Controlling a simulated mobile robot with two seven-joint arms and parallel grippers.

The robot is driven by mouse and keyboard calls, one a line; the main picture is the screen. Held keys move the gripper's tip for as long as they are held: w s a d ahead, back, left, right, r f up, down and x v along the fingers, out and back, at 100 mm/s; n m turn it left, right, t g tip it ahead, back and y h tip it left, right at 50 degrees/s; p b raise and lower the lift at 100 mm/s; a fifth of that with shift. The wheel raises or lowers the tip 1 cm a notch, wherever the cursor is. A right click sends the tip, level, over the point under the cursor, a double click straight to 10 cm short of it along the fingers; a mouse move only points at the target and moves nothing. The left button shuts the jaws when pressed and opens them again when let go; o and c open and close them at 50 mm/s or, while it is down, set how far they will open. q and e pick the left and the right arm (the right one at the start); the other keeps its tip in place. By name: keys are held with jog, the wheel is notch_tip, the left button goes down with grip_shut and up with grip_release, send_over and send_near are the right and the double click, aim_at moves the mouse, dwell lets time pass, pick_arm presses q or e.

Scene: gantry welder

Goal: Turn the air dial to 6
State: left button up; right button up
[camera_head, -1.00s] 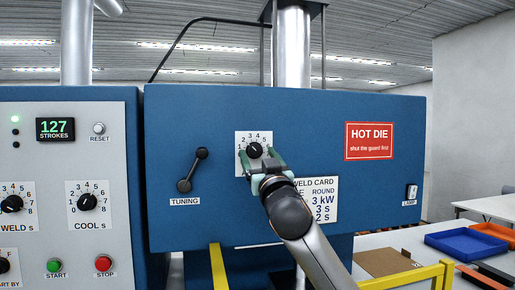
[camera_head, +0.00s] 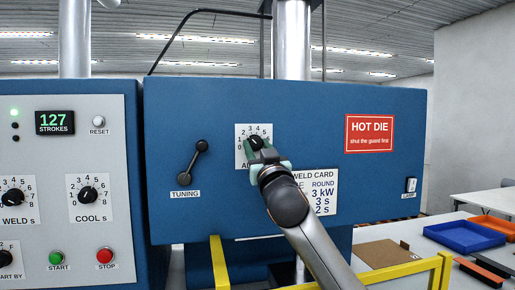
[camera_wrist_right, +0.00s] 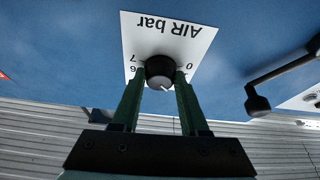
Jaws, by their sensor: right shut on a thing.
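The air dial is a black round knob (camera_head: 255,144) on a white numbered plate (camera_head: 240,130) on the blue machine front. The right wrist view shows the plate (camera_wrist_right: 185,35) upside down, with "AIR bar" on it, and the knob (camera_wrist_right: 159,68) between the fingers. A white pointer mark on the knob points up and slightly left when seen upright, roughly near 3; the exact number is hidden. My right gripper (camera_head: 262,152) is shut on the knob, one finger on each side; it also fills the lower right wrist view (camera_wrist_right: 160,85). My left gripper is not in view.
A black tuning lever (camera_head: 193,162) is left of the dial. A red HOT DIE sign (camera_head: 370,133) and a weld card (camera_head: 322,190) are to its right. A control panel (camera_head: 112,130) stands at left. Yellow rails (camera_head: 405,271) and a table with trays (camera_head: 464,236) are lower right.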

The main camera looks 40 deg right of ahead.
grip_shut()
jog(key=shift+m, duration=0.4)
